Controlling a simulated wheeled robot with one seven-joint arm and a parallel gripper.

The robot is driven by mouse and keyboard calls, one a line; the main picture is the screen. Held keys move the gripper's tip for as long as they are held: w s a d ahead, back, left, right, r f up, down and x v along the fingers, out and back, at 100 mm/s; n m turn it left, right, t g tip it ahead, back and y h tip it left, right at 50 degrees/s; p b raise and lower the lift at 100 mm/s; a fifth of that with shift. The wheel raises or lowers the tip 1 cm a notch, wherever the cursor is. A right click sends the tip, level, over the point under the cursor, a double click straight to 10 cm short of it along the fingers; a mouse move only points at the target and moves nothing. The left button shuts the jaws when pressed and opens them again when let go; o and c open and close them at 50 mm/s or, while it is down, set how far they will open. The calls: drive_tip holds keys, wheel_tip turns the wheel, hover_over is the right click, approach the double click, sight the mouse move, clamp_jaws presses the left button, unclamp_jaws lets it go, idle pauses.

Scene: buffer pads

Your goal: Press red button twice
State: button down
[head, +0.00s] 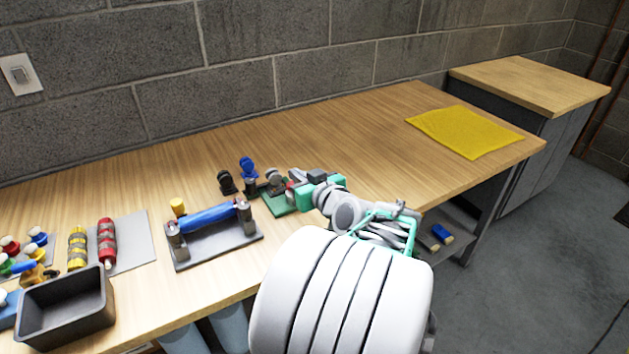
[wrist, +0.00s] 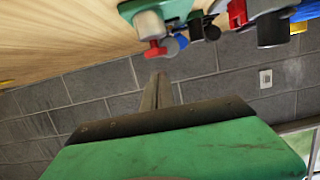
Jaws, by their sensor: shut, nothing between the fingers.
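A small red cap (wrist: 155,49), which looks like the red button, sits on a grey cylinder on a green base in the wrist view. The green base (head: 281,203) lies on the bench in the head view, with a small patch of red (head: 291,185) largely hidden by my gripper. My gripper (head: 304,186) is over the right side of this base. In the wrist view the shut, empty fingers (wrist: 160,78) point toward the red cap, with a small gap showing in the picture. Whether they touch it in depth I cannot tell.
Close by stand a blue knob (head: 248,168) and a black knob (head: 226,182). A grey fixture (head: 218,250) with a blue cylinder, a dark tray (head: 66,308) and red and yellow cylinders are at left. A yellow mat (head: 468,133) lies at right; the bench between is clear.

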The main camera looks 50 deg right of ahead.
drive_tip(key=v, duration=1)
drive_tip(key=shift+r, duration=0.25)
drive_tip(key=shift+r, duration=0.15)
